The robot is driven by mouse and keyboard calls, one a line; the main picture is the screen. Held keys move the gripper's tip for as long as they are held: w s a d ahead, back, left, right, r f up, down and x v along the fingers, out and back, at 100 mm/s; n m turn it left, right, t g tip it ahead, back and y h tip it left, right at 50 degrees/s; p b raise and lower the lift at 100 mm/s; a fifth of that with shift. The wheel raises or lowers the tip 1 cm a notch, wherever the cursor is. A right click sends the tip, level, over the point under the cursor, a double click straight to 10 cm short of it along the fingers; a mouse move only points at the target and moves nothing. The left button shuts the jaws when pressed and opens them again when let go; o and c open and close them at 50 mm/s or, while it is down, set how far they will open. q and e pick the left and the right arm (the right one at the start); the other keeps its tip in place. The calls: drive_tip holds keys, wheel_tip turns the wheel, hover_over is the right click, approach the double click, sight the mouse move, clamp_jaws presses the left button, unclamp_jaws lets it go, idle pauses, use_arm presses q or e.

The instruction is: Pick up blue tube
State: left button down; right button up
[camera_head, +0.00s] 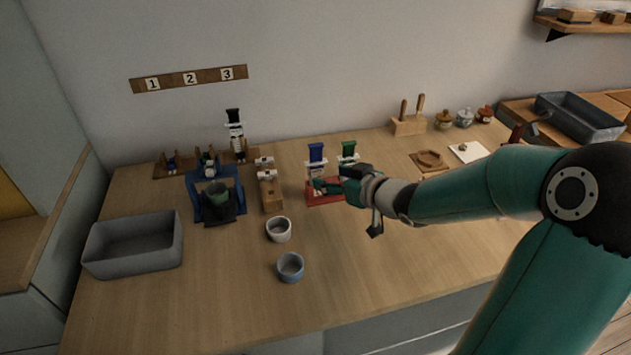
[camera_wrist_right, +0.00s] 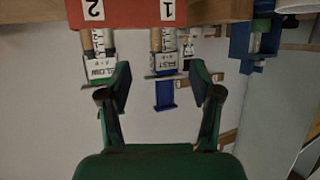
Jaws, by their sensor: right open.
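The blue tube (camera_head: 316,155) stands upright in the red rack (camera_head: 318,200), with a blue plunger at its top. In the right wrist view, which looks upside down, the blue tube (camera_wrist_right: 164,92) hangs from the slot marked 1. A green tube (camera_head: 347,151) stands to its right in the same rack, at the slot marked 2. My right gripper (camera_head: 323,186) is open in front of the rack. In the wrist view its fingers (camera_wrist_right: 160,78) spread to either side of the blue tube, with no visible contact. My left gripper is not in view.
A white cup (camera_head: 279,229), a blue cup (camera_head: 290,267) and a grey bin (camera_head: 134,244) are nearer. The front right table is clear.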

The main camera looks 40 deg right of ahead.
sight(318, 175)
drive_tip(key=shift+a+b+x, duration=0.15)
drive_tip(key=shift+b+x, duration=0.1)
drive_tip(key=shift+x, duration=1.35)
drive_tip(key=shift+a+b+x, duration=0.15)
drive_tip(key=shift+b+x, duration=0.05)
drive_tip(key=shift+x, duration=1.45)
drive_tip(key=shift+s, duration=0.1)
drive_tip(key=shift+c, duration=0.3)
drive_tip(key=shift+d, duration=0.1)
clamp_jaws()
